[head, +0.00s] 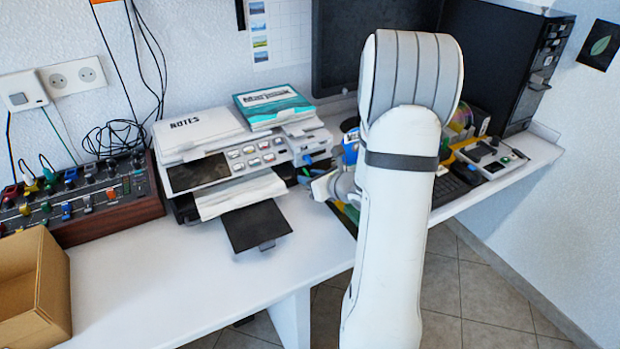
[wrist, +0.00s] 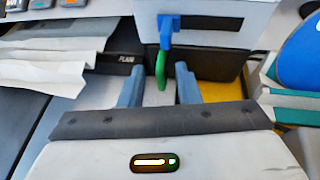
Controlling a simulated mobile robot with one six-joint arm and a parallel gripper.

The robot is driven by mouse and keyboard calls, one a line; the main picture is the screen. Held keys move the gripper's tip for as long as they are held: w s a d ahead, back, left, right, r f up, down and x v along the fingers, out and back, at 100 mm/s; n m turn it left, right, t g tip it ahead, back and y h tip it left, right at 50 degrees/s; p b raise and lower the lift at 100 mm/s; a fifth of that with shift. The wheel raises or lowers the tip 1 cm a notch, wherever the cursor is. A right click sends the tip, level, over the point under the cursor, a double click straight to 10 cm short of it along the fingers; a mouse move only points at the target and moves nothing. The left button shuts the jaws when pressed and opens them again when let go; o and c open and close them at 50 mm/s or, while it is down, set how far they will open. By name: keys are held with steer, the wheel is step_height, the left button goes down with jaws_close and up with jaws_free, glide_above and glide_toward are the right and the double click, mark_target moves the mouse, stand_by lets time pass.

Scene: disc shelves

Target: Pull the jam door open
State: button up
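The printer (head: 240,150) stands on the desk in the head view. In the wrist view, a white housing (wrist: 219,42) with a dark slot and a blue latch (wrist: 167,32) is ahead. Below it is a dark panel (wrist: 212,66) with a green tab (wrist: 160,70) hanging in front; which part is the jam door, I cannot tell. My gripper (wrist: 158,76) is open, its two blue-grey fingers apart on either side of the green tab. Whether they touch it is unclear.
Loose paper (wrist: 55,55) lies left in the wrist view. A rounded blue object (wrist: 302,55) and teal-edged books (wrist: 290,105) are close on the right. In the head view, a dark tray (head: 256,226) juts from the printer, and the desk front (head: 165,275) is clear.

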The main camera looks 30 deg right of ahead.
jaws_close()
steer(key=shift+a, duration=0.1)
stand_by(0.4)
steer(key=shift+s+y, duration=0.1)
steer(key=shift+y, duration=0.2)
